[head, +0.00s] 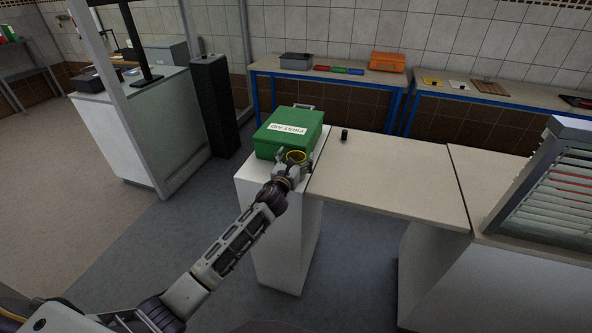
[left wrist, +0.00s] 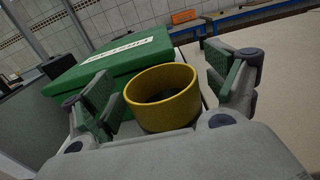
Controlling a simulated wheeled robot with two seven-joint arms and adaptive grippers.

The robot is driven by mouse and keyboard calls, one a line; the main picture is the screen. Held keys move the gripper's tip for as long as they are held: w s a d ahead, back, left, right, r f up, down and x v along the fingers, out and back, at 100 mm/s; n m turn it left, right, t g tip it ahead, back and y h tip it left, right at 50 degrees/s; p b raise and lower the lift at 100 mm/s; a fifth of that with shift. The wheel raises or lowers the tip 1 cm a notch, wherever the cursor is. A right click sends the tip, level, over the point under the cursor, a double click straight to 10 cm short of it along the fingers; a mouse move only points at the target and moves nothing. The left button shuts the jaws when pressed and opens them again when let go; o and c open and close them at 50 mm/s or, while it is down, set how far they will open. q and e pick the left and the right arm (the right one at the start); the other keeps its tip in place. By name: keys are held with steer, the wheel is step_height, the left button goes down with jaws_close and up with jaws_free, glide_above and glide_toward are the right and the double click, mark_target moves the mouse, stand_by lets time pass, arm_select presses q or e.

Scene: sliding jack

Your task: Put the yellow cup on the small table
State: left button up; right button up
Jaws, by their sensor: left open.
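The yellow cup (left wrist: 163,92) stands between the two fingers of my left gripper (left wrist: 172,90) in the left wrist view. The fingers are apart, with a gap visible on the cup's right side. In the head view the cup (head: 296,157) shows as a yellow rim at the end of my left arm, beside the green first aid box. My left gripper (head: 291,166) is open around it. The cup's lower part is hidden by the gripper. Cup and box are on the narrow white stand (head: 262,212). My right gripper is not in view.
The green first aid box (head: 289,133) is right behind the cup. A beige tabletop (head: 400,185) adjoins on the right, mostly clear, with a small black object (head: 344,135). A rack of trays (head: 553,190) stands at the far right. Blue-legged benches (head: 330,77) line the wall.

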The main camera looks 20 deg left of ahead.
arm_select(q)
steer(key=c, duration=1.7)
steer(key=shift+c, duration=0.2)
steer(key=shift+r, duration=0.2)
steer(key=shift+r, duration=0.85)
step_height(320, 180, up, 16)
steer(key=p, duration=0.2)
